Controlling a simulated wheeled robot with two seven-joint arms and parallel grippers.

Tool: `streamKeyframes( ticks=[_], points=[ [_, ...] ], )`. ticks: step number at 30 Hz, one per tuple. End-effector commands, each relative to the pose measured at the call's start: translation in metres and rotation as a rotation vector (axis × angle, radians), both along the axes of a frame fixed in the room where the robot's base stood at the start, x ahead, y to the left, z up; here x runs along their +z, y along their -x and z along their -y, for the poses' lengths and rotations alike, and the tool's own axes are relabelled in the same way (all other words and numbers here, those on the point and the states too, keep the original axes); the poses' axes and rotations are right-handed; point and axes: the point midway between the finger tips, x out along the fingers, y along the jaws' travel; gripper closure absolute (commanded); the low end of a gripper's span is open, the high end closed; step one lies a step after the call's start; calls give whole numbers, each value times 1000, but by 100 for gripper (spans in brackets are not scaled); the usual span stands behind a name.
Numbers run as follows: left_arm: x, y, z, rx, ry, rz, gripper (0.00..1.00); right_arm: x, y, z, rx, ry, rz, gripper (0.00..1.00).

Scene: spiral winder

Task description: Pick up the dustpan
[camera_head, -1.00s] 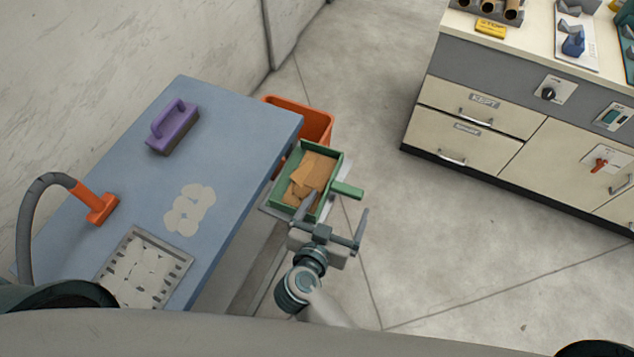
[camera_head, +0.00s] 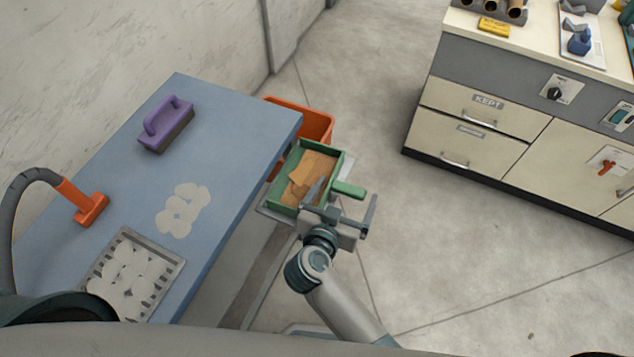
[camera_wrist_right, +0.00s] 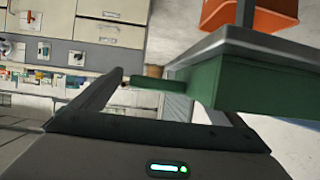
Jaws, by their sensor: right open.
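The dustpan (camera_head: 332,167) is a green open tray with a short green handle (camera_head: 348,189) on its right side. Brown scraps (camera_head: 312,172) lie in it. It sits beside the blue table's right edge, on a grey ledge. My right gripper (camera_head: 343,198) is open, with one finger over the tray's near part and the other right of the handle. In the right wrist view the dustpan (camera_wrist_right: 260,90) fills the right side, and its handle (camera_wrist_right: 160,84) shows between the fingers, apparently not gripped. My left gripper is out of view.
The blue table (camera_head: 225,125) holds a purple brush (camera_head: 165,122), pale discs (camera_head: 180,210), a slotted tray (camera_head: 130,270) and an orange hose nozzle (camera_head: 88,208). An orange bin (camera_head: 315,120) stands behind the dustpan. A cabinet (camera_head: 480,125) stands at right, with clear floor between.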

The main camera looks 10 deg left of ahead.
Motion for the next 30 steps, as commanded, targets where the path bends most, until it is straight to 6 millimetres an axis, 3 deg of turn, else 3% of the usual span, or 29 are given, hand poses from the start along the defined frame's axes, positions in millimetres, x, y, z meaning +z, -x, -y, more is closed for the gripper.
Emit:
streamKeyframes(
  ticks=[5,11,12,23,30],
  points=[
    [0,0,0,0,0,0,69,0,0,0,0,0,0,6],
    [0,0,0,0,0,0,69,0,0,0,0,0,0,52],
    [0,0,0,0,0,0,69,0,0,0,0,0,0,55],
    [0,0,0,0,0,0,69,4,0,0,-1,-2,1,55],
    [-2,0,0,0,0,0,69,27,0,-1,-1,-5,4,55]
  ],
)
